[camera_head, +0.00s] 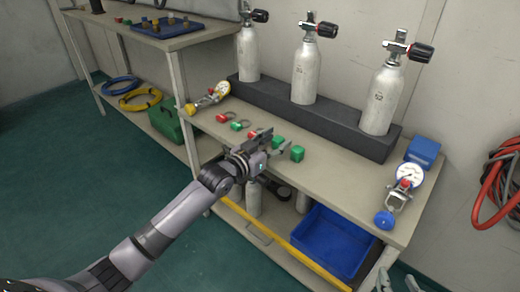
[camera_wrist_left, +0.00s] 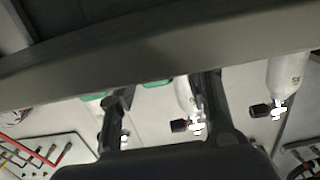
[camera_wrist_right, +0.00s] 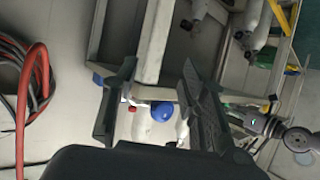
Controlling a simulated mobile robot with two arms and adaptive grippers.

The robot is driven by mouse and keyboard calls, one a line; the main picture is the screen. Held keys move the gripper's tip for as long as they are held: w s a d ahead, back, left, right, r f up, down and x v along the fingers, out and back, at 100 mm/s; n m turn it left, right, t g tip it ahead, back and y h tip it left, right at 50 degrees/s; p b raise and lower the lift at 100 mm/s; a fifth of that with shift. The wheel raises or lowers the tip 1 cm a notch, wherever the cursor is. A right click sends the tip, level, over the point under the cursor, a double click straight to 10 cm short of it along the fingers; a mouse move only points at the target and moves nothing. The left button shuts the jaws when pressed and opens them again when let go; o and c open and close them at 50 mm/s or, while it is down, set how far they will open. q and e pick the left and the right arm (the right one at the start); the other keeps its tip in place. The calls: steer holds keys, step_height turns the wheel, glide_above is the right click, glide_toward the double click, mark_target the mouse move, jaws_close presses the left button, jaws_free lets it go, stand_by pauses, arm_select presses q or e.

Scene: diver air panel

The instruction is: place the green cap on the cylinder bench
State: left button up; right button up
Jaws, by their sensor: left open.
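Two green caps sit close together on the cylinder bench (camera_head: 345,167), one by the left gripper's fingertips (camera_head: 278,142) and one just to its right (camera_head: 297,153). I cannot tell which is the task's cap. My left gripper (camera_head: 277,149) is open at the bench's front edge. In the left wrist view, the bench edge (camera_wrist_left: 150,60) crosses in front, with green pieces (camera_wrist_left: 157,83) partly hidden behind it. My right gripper is open in the right wrist view (camera_wrist_right: 156,68), low at the bench's right end. A blue knob (camera_wrist_right: 162,112) shows between its fingers, with no visible grip.
Three white cylinders (camera_head: 305,75) stand in a dark rack (camera_head: 310,118) at the back. Red-and-green ringed pieces (camera_head: 238,125) and a gauge (camera_head: 222,88) lie left. Another gauge fitting (camera_head: 409,175) lies right. A blue bin (camera_head: 333,240) is on the lower shelf. Red hose (camera_head: 497,185) hangs right.

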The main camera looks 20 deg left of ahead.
arm_select(q)
steer(key=p+v, duration=0.2)
steer(key=v, duration=0.9)
steer(key=s+d+f+g+y, duration=0.2)
steer(key=s+d+f+g, duration=0.35)
steer(key=s+f, duration=0.5)
steer(key=s+f+n+g+y, duration=0.1)
steer(key=s+f+g, duration=0.1)
steer(key=s, duration=0.5)
steer(key=s+f+g+y, duration=0.2)
steer(key=s, duration=0.6)
steer(key=shift+s+a+n+g, duration=0.2)
steer(key=shift+a+n+g, duration=0.05)
steer(key=shift+n+g, duration=0.15)
arm_select(e)
steer(key=s+d+f+g+h, duration=0.1)
steer(key=s+d+f+g, duration=0.2)
steer(key=s+f+g, duration=0.3)
steer(key=s+f, duration=0.1)
steer(key=s, duration=0.2)
steer(key=shift+s+d+h, duration=0.15)
steer(key=shift+d+h, duration=0.1)
steer(key=shift+h, duration=0.15)
